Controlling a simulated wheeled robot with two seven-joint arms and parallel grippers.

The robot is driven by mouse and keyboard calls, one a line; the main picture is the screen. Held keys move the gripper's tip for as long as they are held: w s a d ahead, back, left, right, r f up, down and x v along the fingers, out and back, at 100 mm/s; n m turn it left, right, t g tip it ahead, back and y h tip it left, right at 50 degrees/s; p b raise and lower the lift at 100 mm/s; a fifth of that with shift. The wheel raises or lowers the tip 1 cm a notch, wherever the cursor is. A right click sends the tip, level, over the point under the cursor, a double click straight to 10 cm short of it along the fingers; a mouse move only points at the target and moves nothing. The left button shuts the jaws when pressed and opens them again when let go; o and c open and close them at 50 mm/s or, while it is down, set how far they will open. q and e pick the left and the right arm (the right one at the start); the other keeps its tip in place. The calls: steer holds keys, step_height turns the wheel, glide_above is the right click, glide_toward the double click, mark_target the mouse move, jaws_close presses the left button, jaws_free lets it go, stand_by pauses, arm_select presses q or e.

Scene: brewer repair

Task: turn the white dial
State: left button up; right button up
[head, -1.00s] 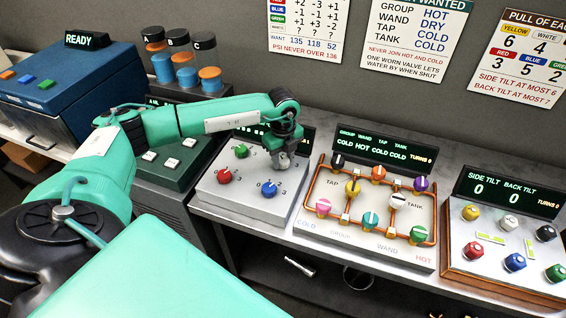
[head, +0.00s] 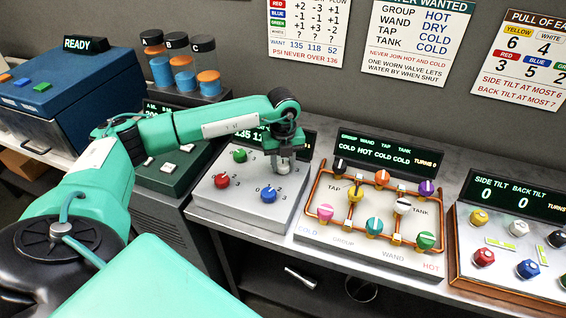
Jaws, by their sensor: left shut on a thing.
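My left gripper (head: 283,166) points down at the back right of a grey dial box (head: 243,213). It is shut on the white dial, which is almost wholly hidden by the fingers. On the same box a green dial (head: 239,155) is at the back left, a red dial (head: 222,181) at the front left and a blue dial (head: 268,195) in front of the gripper. A lit display (head: 250,139) behind the box is partly covered by my arm. My right gripper is out of view.
Right of the dial box is a pipe panel (head: 350,248) with several coloured knobs. Further right is a tilt panel (head: 463,240) with its own dials. A blue box (head: 110,92) and canisters (head: 204,50) stand at the back left. Wall charts (head: 418,40) hang behind.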

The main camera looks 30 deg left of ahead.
mark_target(283, 164)
arm_select(q)
steer(key=o, duration=1)
step_height(283, 164, up, 14)
steer(key=b, duration=0.3)
steer(key=shift+f, duration=0.1)
